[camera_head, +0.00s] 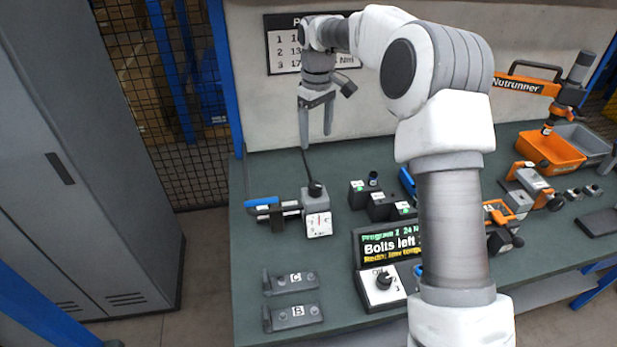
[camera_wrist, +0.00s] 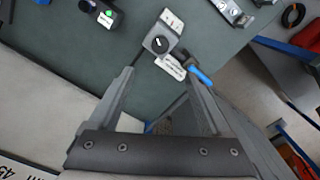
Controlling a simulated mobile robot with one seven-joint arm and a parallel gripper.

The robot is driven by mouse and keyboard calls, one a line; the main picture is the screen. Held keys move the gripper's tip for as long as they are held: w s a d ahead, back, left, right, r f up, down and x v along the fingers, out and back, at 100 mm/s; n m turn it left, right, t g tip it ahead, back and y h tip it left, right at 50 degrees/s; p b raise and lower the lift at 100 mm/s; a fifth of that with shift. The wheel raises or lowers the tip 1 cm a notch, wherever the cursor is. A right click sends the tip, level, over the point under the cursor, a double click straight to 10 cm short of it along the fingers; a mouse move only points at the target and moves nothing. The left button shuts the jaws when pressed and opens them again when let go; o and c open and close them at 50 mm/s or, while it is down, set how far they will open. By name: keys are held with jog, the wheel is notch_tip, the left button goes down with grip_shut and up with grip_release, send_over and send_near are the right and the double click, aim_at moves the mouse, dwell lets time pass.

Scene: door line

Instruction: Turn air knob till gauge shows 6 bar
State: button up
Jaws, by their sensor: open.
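The air regulator (camera_head: 315,199) is a small grey block on the bench with a dark round knob (camera_head: 315,187) on top and a white gauge face (camera_head: 319,224) on its front. In the wrist view the knob (camera_wrist: 158,44) shows as a dark disc with a pale mark, on the grey block just beyond my fingers. The gauge reading is too small to tell. My gripper (camera_head: 317,140) points down above and behind the regulator, apart from it. Its fingers, also in the wrist view (camera_wrist: 166,95), are open with nothing between them.
A display (camera_head: 390,243) and selector box (camera_head: 383,287) stand in front right. Brackets C (camera_head: 291,283) and B (camera_head: 293,316) lie in front. A wall sign (camera_head: 283,46) hangs behind.

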aim_at(315, 185)
notch_tip(315, 185, down, 17)
jog(key=shift+f, duration=0.2)
dwell(0.3)
grip_shut()
dwell(0.4)
